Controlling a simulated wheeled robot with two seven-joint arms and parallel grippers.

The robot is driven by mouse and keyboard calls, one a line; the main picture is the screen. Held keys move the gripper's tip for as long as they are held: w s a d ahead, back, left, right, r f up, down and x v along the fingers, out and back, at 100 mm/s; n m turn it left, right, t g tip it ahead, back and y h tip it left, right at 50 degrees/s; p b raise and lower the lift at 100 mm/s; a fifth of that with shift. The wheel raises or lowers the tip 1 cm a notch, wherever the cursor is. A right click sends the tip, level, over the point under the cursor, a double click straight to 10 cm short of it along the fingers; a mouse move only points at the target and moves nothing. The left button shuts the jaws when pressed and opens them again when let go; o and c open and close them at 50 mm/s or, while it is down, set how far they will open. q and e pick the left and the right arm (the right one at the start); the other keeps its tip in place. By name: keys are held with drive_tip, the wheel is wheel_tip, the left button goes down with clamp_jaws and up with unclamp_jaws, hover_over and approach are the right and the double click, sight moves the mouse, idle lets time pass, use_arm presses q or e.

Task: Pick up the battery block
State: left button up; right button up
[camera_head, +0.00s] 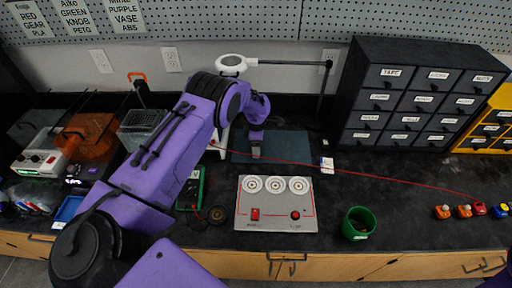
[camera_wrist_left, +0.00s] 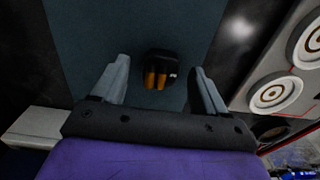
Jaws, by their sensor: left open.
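A small black block with two orange-copper cylinders (camera_wrist_left: 160,68), which looks like the battery block, lies on a dark blue-grey mat (camera_wrist_left: 210,20) in the left wrist view. My left gripper (camera_wrist_left: 156,85) is open, with one grey finger on each side of the block and a gap to both. The block sits around and slightly beyond the fingertips; I cannot tell the height between them. In the head view my left gripper (camera_head: 256,152) is over the mat (camera_head: 290,146), and the block is hidden there. My right gripper is not in view.
A grey panel with three round dials (camera_head: 276,222) stands in front of the mat. A green cup (camera_head: 357,223) is to its right. A dark drawer cabinet (camera_head: 425,95) stands back right.

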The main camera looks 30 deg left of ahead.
use_arm(q)
drive_tip(key=shift+w+a+f, duration=0.15)
drive_tip(key=shift+w+f, duration=0.05)
drive_tip(key=shift+f, duration=0.1)
drive_tip(key=shift+s+r, duration=0.25)
drive_tip(key=shift+s, duration=0.1)
drive_tip(key=shift+c, duration=1)
drive_tip(key=shift+s+r, duration=0.15)
drive_tip(key=c, duration=1)
